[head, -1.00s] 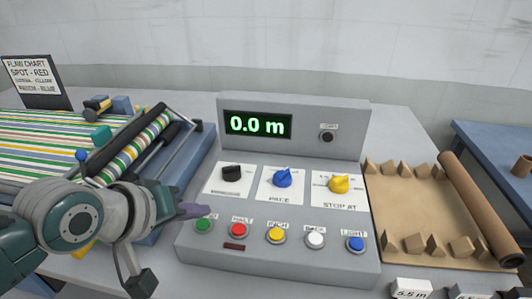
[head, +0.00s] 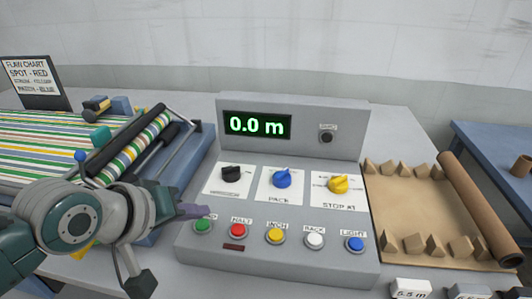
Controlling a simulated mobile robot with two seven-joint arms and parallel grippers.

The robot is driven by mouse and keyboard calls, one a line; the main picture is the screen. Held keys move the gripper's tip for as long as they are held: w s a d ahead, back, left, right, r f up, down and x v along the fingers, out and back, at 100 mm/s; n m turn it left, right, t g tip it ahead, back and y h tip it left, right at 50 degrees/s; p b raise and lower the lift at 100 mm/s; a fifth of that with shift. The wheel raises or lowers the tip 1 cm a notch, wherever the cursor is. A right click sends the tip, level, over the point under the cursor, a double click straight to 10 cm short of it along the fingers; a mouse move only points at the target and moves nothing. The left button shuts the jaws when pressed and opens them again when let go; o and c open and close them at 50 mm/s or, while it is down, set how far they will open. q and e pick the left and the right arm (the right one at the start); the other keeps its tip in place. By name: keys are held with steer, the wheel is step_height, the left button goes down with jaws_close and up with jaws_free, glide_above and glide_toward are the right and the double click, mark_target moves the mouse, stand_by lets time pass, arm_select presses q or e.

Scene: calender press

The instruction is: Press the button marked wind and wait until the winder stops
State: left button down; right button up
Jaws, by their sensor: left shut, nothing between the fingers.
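The grey control box (head: 300,110) stands on the table and its display (head: 257,125) reads 0.0 m. A green button (head: 203,226) is at the left end of its button row; its label is partly covered by my left gripper. My left gripper (head: 203,211) is shut and empty, its tip just above and behind the green button; I cannot tell whether it touches. The winder roll (head: 130,138) with striped cloth is at the left, behind my left arm. My right gripper is out of view.
Red (head: 238,230), yellow (head: 276,235), white (head: 315,240) and blue (head: 355,243) buttons continue the row. Black, blue and yellow knobs sit above. A brown sheet with wedges (head: 405,215) lies at the right. A flaw chart (head: 33,80) stands at the back left.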

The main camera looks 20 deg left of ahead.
arm_select(q)
steer(key=shift+f, duration=0.45)
steer(key=shift+f+b, duration=0.4)
stand_by(0.6)
steer(key=shift+r, duration=0.1)
steer(key=shift+r+p, duration=0.75)
steer(key=shift+p, duration=0.3)
step_height(320, 180, up, 5)
steer(key=p, duration=0.5)
stand_by(0.3)
